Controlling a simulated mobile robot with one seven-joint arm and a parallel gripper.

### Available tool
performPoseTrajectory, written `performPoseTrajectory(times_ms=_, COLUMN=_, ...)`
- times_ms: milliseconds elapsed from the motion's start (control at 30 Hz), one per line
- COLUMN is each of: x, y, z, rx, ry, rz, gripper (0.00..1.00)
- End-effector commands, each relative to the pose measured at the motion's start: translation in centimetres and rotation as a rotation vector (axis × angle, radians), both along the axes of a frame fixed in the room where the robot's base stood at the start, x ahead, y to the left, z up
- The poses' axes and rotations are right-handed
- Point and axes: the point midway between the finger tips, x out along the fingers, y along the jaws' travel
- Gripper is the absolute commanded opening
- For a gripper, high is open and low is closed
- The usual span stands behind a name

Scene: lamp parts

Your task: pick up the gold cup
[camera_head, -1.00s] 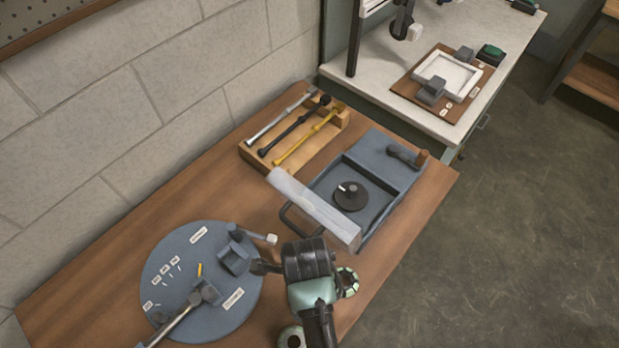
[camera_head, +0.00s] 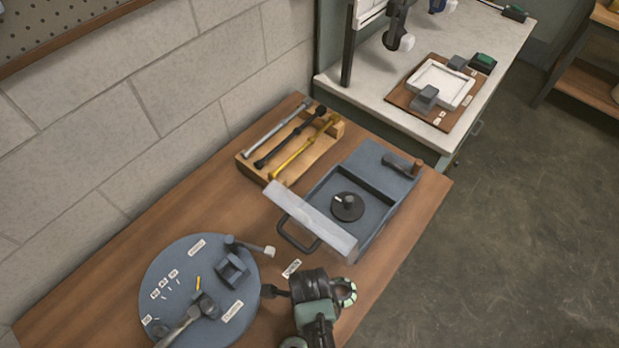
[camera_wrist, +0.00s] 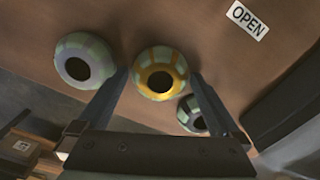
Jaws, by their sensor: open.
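In the wrist view the gold cup (camera_wrist: 160,73) has a pale green patterned rim and a dark round opening. It appears between the two fingers of my gripper (camera_wrist: 158,76), which are apart, one on each side of it. I cannot tell whether either finger touches it. In the head view my gripper (camera_head: 305,285) is over the front edge of the wooden table and hides the gold cup.
A pale violet cup (camera_wrist: 84,62) lies just left of the left finger, and a dark grey one (camera_wrist: 195,115) is partly behind the right finger. A grey tray box (camera_head: 372,225), a round grey board (camera_head: 165,265) and a tool rack (camera_head: 250,170) stand nearby.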

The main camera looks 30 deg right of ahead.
Motion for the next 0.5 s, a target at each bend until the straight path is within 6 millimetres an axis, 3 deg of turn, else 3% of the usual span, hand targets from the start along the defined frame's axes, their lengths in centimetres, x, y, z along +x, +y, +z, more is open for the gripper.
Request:
performPoseTrajectory(times_ms=67, x=0.02, y=0.01, z=0.02, rx=0.0, ry=0.0, rz=0.0, gripper=0.96)
performPoseTrajectory(times_ms=400, x=0.01, y=0.01, z=0.05, rx=0.0, ry=0.0, rz=0.0, gripper=0.35)
performPoseTrajectory(times_ms=467, x=0.01, y=0.01, z=0.05, rx=0.0, ry=0.0, rz=0.0, gripper=0.26)
performPoseTrajectory(times_ms=500, x=0.04, y=0.01, z=0.06, rx=0.0, ry=0.0, rz=0.0, gripper=0.26)
